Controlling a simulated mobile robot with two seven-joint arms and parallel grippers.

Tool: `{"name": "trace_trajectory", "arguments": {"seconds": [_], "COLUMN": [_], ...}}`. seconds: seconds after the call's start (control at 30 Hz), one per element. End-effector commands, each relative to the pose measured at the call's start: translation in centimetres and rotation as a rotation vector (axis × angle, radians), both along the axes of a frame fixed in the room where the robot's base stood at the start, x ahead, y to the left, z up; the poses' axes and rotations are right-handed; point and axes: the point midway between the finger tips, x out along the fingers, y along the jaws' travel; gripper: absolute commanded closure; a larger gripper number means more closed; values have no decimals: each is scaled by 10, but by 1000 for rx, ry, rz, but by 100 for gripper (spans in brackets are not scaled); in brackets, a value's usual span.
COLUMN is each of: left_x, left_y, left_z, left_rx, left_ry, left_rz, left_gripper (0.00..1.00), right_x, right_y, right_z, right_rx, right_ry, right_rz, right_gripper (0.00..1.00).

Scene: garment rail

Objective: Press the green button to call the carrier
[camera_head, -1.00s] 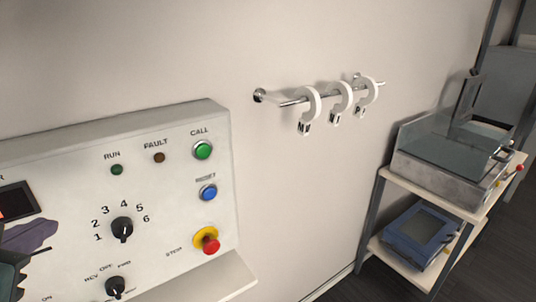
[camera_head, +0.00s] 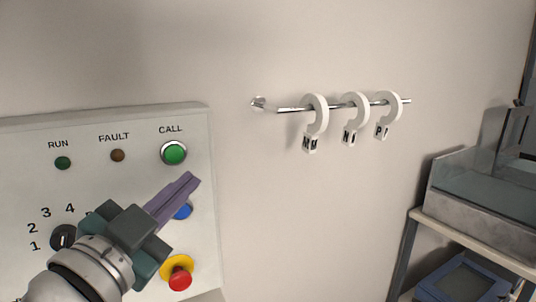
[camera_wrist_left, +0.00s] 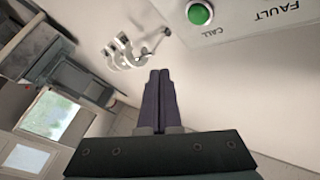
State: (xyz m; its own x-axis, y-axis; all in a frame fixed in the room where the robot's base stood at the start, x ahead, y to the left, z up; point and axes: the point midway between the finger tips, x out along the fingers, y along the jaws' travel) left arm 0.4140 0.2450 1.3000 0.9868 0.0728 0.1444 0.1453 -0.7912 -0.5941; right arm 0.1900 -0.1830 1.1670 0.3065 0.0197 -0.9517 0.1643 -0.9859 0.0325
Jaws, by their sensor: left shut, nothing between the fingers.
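The green CALL button (camera_head: 174,153) sits at the top right of the pale control panel (camera_head: 120,185), in a metal ring. It also shows at the top of the left wrist view (camera_wrist_left: 199,14). My left gripper (camera_head: 192,181) is shut and empty, its purple fingers together. In the head view its tips appear below and slightly right of the green button, partly covering the blue button (camera_head: 183,211). In the left wrist view the fingertips (camera_wrist_left: 160,73) appear apart from the button. My right gripper is not in view.
A red stop button (camera_head: 180,278) on a yellow base is low on the panel. RUN (camera_head: 63,163) and FAULT (camera_head: 117,156) lamps are left of the green button. A wall rail (camera_head: 285,109) with white hooks (camera_head: 317,112) is to the right. A shelf (camera_head: 470,240) stands far right.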

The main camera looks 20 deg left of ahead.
Motion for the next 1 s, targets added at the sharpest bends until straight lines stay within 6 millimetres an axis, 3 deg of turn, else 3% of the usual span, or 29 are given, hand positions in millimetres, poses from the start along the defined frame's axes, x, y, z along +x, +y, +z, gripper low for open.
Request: {"name": "trace_trajectory", "arguments": {"seconds": [0.27, 0.7, 1.0], "left_x": [5, 43, 56], "left_y": [6, 51, 66], "left_z": [0, -1, 0], "left_rx": [2, 3, 0], "left_ry": [-1, 0, 0], "left_rz": [0, 1, 1], "left_gripper": [100, 100, 100], "right_x": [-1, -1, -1], "right_y": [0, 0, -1], "right_z": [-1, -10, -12], "right_rx": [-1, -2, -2], "right_ry": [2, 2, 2], "right_rz": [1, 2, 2], "right_gripper": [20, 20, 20]}}
